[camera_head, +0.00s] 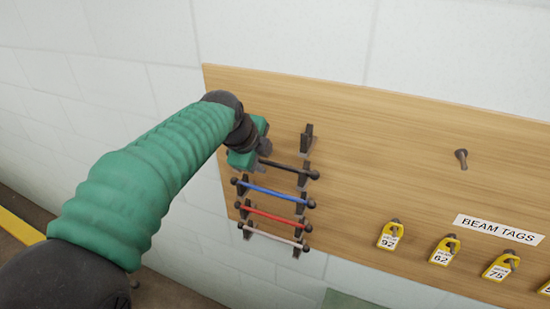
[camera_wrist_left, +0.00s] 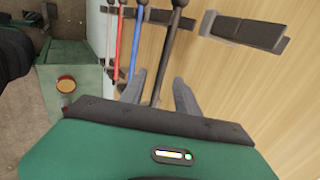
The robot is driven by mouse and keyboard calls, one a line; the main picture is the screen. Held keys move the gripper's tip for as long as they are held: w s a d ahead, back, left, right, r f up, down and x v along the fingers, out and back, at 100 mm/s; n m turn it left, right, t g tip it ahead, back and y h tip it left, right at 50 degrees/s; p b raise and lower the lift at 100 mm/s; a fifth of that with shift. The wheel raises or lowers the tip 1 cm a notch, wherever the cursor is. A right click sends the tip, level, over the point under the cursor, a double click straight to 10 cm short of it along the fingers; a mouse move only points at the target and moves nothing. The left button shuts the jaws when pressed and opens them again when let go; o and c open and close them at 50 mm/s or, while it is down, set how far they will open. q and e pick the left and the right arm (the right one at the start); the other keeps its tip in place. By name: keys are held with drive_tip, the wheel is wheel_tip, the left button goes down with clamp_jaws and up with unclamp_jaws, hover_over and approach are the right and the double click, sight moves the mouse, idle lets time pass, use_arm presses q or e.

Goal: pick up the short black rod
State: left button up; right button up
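The short black rod (camera_head: 287,167) lies in the rack on the wooden board, above the blue rod (camera_head: 270,190), red rod (camera_head: 272,216) and white rod (camera_head: 272,236). Its right end knob shows in the head view; its left end is hidden by my left gripper (camera_head: 262,150). In the left wrist view, the black rod (camera_wrist_left: 166,50) runs between the two grey fingers of my left gripper (camera_wrist_left: 158,90). The fingers stand apart on either side, with gaps to the rod. My right gripper is not in view.
An empty dark bracket (camera_head: 307,139) sticks out above the black rod. A bare peg (camera_head: 461,158), a "BEAM TAGS" label (camera_head: 497,229) and several yellow tags (camera_head: 390,235) are on the board to the right. The blue rod lies close below the black one.

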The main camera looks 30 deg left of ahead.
sight(277, 164)
use_arm(q)
drive_tip(key=a+f, duration=0.1)
drive_tip(key=w+a, duration=0.1)
drive_tip(key=a+f, duration=0.1)
drive_tip(key=shift+w+a+f, duration=0.1)
drive_tip(key=shift+w+f, duration=0.2)
drive_tip(key=d, duration=0.3)
drive_tip(key=d+r, duration=0.1)
drive_tip(key=d, duration=0.2)
drive_tip(key=shift+s+d+r, duration=0.1)
drive_tip(key=shift+d, duration=0.05)
clamp_jaws()
drive_tip(key=shift+a, duration=0.2)
drive_tip(key=shift+a+f, duration=0.2)
drive_tip(key=shift+a, duration=1.05)
drive_tip(key=shift+a+f, duration=0.1)
drive_tip(key=shift+a, duration=0.3)
drive_tip(key=shift+d, duration=0.45)
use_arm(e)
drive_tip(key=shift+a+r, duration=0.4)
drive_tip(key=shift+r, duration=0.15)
